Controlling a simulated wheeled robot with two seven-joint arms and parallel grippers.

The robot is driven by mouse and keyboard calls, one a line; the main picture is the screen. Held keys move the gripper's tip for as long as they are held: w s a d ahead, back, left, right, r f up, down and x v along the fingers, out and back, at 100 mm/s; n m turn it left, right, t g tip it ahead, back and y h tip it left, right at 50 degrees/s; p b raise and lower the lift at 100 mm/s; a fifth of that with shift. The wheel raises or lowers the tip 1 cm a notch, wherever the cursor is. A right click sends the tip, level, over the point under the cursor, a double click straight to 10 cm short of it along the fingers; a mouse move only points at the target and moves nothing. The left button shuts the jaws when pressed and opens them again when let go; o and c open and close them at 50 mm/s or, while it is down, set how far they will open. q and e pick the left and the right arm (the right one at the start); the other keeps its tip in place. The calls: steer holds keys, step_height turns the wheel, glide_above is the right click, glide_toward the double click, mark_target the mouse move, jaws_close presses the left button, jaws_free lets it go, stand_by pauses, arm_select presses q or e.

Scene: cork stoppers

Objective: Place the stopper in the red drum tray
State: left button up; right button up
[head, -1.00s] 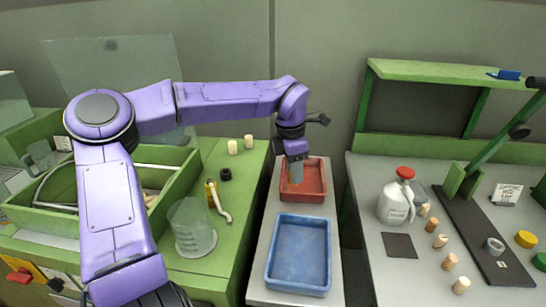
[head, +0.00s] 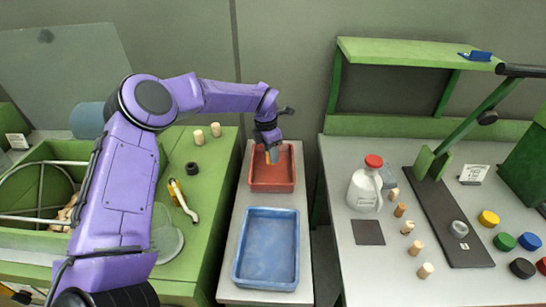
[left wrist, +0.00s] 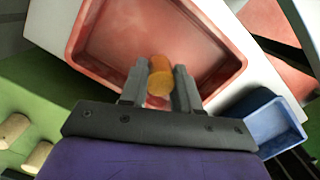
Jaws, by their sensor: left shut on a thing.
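My left gripper (head: 272,156) is over the red tray (head: 272,187) on the narrow white stand. In the left wrist view the left gripper (left wrist: 160,85) is shut on an orange-brown cork stopper (left wrist: 160,82), held between its two fingers. Behind the stopper the bare floor of the red tray (left wrist: 120,30) shows, and the tray looks empty. How high the stopper is above the tray floor is hard to tell. In the head view the stopper is mostly hidden by the fingers. My right gripper is not in view.
A blue tray (head: 267,250) stands in front of the red one. Two pale stoppers (head: 198,137) stand on the green bench at left. On the right table are a white jug (head: 365,188) with a red cap, several stoppers (head: 414,248) and coloured caps (head: 489,218).

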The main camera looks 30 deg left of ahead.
arm_select(q)
steer(key=shift+w+d+f, duration=0.1)
steer(key=shift+w+f, duration=0.2)
steer(key=shift+f, duration=0.05)
step_height(320, 180, down, 3)
steer(key=shift+r+p, duration=0.2)
steer(key=shift+p, duration=0.15)
steer(key=shift+f, duration=0.45)
steer(key=o, duration=1)
steer(key=shift+r, duration=0.4)
steer(key=r, duration=0.4)
steer(key=r+b, duration=0.1)
steer(key=r, duration=0.2)
steer(key=s+r+b, duration=0.1)
steer(key=r, duration=0.3)
steer(key=shift+s+a+r, duration=0.1)
steer(key=shift+a+r, duration=0.2)
steer(key=shift+a, duration=0.05)
